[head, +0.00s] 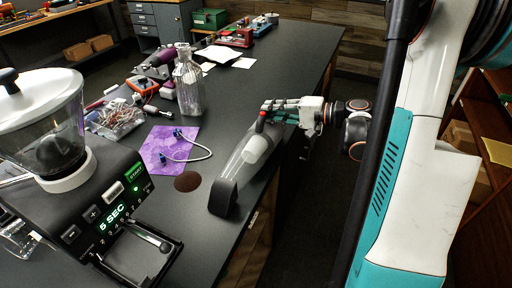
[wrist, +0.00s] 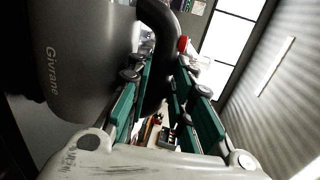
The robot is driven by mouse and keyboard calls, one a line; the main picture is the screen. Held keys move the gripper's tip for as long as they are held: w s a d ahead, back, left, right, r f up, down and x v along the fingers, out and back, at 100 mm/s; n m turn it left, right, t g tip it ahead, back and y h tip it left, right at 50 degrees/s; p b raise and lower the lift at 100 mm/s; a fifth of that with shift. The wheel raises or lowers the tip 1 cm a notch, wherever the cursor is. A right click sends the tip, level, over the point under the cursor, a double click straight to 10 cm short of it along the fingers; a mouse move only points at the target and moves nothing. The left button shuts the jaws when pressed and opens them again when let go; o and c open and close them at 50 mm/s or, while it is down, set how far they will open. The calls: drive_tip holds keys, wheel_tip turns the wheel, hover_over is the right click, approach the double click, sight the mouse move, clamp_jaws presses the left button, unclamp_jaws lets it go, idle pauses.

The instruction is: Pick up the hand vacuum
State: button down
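The hand vacuum (head: 238,165) has a clear dust cup and a dark nozzle. It is near the right edge of the dark table, its nozzle end toward the front. My gripper (head: 272,111) is at its handle end, reaching in from the right. In the wrist view the vacuum's grey body (wrist: 85,60), marked "Givrane", fills the left side. Its dark handle (wrist: 160,25) runs down between the teal fingers of my gripper (wrist: 165,62). The fingers look close in on both sides of the handle. The exact contact is hard to see.
A coffee grinder (head: 90,215) stands at the front left. A purple mat (head: 175,140) with a cable, a brown disc (head: 187,181), a glass bottle (head: 188,85) and a clear box of parts (head: 118,117) lie left of the vacuum. Bare tabletop lies behind the vacuum.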

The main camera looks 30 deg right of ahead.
wheel_tip(320, 180, up, 20)
drive_tip(key=p, duration=0.7)
drive_tip(key=shift+w, duration=0.1)
idle(0.7)
